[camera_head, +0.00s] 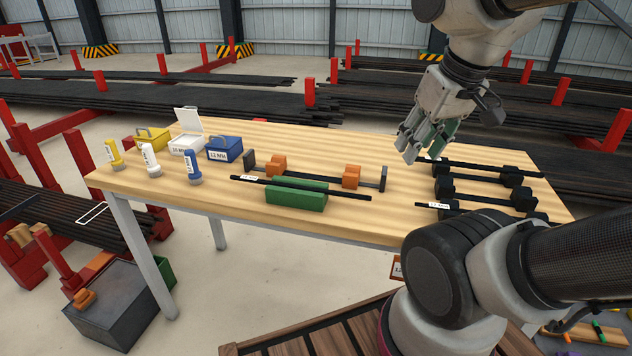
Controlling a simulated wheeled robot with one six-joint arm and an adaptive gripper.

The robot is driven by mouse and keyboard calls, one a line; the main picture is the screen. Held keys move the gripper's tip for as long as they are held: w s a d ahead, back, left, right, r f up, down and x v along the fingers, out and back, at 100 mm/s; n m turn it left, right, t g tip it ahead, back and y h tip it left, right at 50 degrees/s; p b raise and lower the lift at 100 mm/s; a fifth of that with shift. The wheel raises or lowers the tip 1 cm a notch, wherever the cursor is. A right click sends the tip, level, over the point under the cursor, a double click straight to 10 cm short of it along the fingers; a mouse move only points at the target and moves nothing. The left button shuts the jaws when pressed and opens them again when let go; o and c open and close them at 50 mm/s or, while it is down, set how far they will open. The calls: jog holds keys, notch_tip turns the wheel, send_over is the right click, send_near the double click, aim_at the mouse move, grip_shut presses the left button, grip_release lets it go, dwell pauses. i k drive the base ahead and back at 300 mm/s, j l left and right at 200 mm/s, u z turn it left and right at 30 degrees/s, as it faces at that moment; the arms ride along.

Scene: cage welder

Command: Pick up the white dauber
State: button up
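The white dauber (150,160) stands upright on the left part of the wooden table (230,200). My gripper (412,158) is above the right part of the table, pointing down, well to the right of the daubers. Its fingers look spread apart with nothing seen between them.
Behind the daubers stand a yellow box (152,139), a white open-lidded box (187,145) and a blue box (225,150). A green block (297,195) with a dark bar is mid-table. Black bar holders (485,187) lie at right. Clear wood lies around the daubers.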

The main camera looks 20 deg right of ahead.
aim_at(154, 169)
jog(key=i+j, duration=0.1)
jog(key=j, duration=0.4)
jog(key=i+j, duration=0.1)
jog(key=j, duration=0.4)
jog(key=i+j, duration=0.1)
jog(key=j, duration=0.4)
jog(key=i+j, duration=0.1)
jog(key=j, duration=0.4)
